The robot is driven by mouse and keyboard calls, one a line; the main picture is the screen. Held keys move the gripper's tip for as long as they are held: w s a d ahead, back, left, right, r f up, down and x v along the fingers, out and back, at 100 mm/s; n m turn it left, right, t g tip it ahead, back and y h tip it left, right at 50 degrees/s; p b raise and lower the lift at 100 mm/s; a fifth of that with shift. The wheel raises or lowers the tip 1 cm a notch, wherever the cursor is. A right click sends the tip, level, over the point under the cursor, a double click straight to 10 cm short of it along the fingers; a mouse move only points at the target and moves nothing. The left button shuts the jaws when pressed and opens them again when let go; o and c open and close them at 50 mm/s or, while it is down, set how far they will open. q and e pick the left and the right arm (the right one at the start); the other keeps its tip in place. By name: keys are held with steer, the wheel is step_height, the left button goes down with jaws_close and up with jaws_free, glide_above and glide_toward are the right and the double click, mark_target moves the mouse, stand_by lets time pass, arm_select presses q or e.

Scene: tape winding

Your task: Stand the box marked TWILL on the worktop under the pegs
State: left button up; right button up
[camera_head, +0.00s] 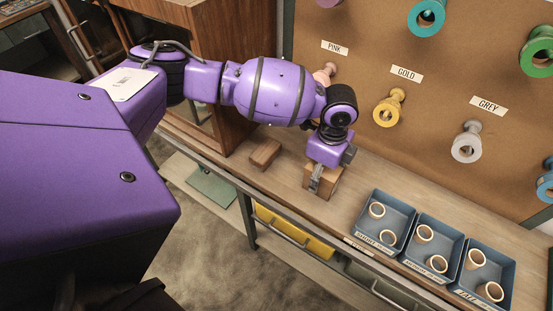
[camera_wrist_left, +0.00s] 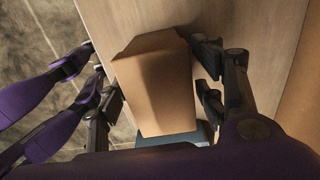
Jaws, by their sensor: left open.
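A tan cardboard box (camera_head: 331,185) stands on the worktop (camera_head: 225,169) just left of the blue trays. No TWILL marking can be read on it in either view. My left gripper (camera_head: 318,184) is over this box, pointing down. In the left wrist view the box (camera_wrist_left: 158,88) lies between the spread fingers of the open gripper (camera_wrist_left: 160,82), with a finger on each side. Whether the fingers touch it cannot be told. My right gripper does not show.
A low brown block (camera_head: 265,153) lies left of the box. Blue trays (camera_head: 436,251) with tan rings stand to the right. Behind is a brown pegboard (camera_head: 436,95) with coloured spools on pegs, labelled PINK, GOLD and GREY. A wooden cabinet (camera_head: 235,45) stands at the back left.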

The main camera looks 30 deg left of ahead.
arm_select(q)
step_height(320, 180, up, 9)
steer(key=shift+w+f, duration=0.1)
steer(key=shift+f, duration=0.1)
steer(key=shift+r, duration=0.5)
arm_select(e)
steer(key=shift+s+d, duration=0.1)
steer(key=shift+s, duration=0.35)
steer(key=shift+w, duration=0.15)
